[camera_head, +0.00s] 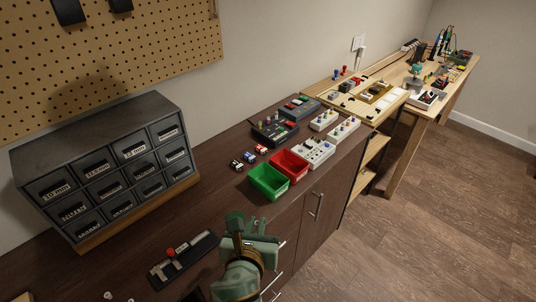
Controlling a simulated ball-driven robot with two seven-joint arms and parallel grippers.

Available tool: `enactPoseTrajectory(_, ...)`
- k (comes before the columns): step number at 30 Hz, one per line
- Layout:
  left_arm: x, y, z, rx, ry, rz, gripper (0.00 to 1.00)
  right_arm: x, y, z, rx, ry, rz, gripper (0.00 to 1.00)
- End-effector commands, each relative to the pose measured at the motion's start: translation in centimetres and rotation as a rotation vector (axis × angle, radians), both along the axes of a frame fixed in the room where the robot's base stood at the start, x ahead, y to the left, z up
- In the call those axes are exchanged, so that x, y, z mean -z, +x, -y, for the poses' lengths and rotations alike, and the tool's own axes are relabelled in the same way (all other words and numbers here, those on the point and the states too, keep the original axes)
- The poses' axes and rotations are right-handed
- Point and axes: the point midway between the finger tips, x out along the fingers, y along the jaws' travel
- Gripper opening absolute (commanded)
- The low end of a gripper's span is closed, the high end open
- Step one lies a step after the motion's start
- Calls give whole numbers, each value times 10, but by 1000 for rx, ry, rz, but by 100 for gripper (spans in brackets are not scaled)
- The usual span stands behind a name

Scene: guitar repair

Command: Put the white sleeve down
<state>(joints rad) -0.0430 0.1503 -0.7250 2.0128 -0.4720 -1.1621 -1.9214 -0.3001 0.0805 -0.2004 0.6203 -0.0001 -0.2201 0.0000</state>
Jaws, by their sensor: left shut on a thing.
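My left gripper (250,232) is over the front edge of the dark counter, at the bottom middle of the head view. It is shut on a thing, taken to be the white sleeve. The sleeve itself cannot be made out, as my green hand and wrist hide what is between the fingers. My right gripper is not in view.
A black tool with a red knob (170,252) lies left of my gripper. Small white pieces (108,295) lie at the bottom left. A green bin (269,181) and red bin (289,164) stand beyond the gripper. A drawer cabinet (105,165) stands at left.

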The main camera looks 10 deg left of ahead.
Motion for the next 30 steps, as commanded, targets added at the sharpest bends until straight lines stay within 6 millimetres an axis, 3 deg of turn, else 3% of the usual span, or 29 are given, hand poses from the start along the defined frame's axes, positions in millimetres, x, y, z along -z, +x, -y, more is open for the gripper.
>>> enactPoseTrajectory(5,-11,-3,-22,-15,2,4,0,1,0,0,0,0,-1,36)
enactPoseTrajectory(8,-31,1,-50,-21,2,6,0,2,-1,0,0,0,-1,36)
enactPoseTrajectory(12,-73,6,-92,-6,4,9,0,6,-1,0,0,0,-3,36)
enactPoseTrajectory(15,-99,8,-112,4,5,8,0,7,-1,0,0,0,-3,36)
enactPoseTrajectory(19,-118,13,-128,-3,2,4,0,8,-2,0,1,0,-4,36)
enactPoseTrajectory(23,-120,16,-132,-7,2,-1,0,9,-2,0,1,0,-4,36)
enactPoseTrajectory(26,-114,12,-124,1,-1,-4,0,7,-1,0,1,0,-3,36)
enactPoseTrajectory(30,-77,5,-94,2,-3,-11,0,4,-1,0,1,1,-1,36)
